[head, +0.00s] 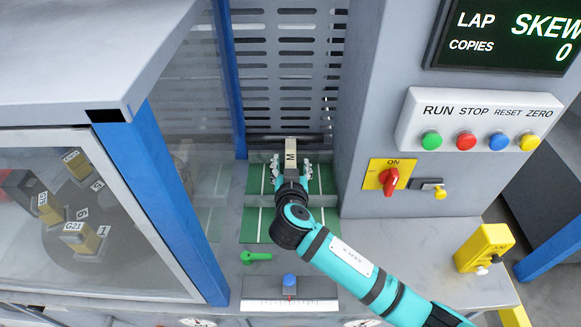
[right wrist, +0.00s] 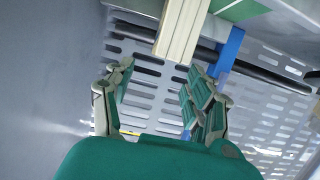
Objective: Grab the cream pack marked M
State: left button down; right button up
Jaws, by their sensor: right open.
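The cream pack marked M (head: 291,157) shows in the head view above the green mat, in the bay in front of the slotted grey panel. Its M faces up. My right gripper (head: 291,166) is open, with a finger to either side of the pack in that view. In the right wrist view the pack (right wrist: 181,30) comes down from the top edge. Its lower end is near the tips of my open right gripper (right wrist: 160,68), closer to the right-hand fingers. I cannot tell whether they touch. My left gripper is not in view.
The green mat (head: 263,222) lies on the grey deck. A blue post (head: 229,80) and clear panel bound the bay at left, and a grey cabinet (head: 362,120) with a red switch (head: 389,179) at right. A green key-like piece (head: 256,256) lies in front.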

aim_at(291, 160)
jog(key=shift+w, duration=0.15)
jog(key=shift+w+f+p, duration=0.2)
jog(key=shift+w+p, duration=0.1)
jog(key=w+f, duration=0.1)
jog(key=w+p, duration=0.1)
jog(key=shift+w+a+f, duration=0.1)
jog(key=shift+w+f, duration=0.25)
jog(key=shift+w, duration=0.05)
jog(key=shift+w+f, duration=0.3)
jog(key=shift+w, duration=0.2)
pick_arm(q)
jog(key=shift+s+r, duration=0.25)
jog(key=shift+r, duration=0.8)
pick_arm(e)
jog(key=shift+c, duration=0.3)
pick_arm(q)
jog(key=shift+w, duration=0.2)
pick_arm(e)
grip_shut()
jog(key=shift+r, duration=0.1)
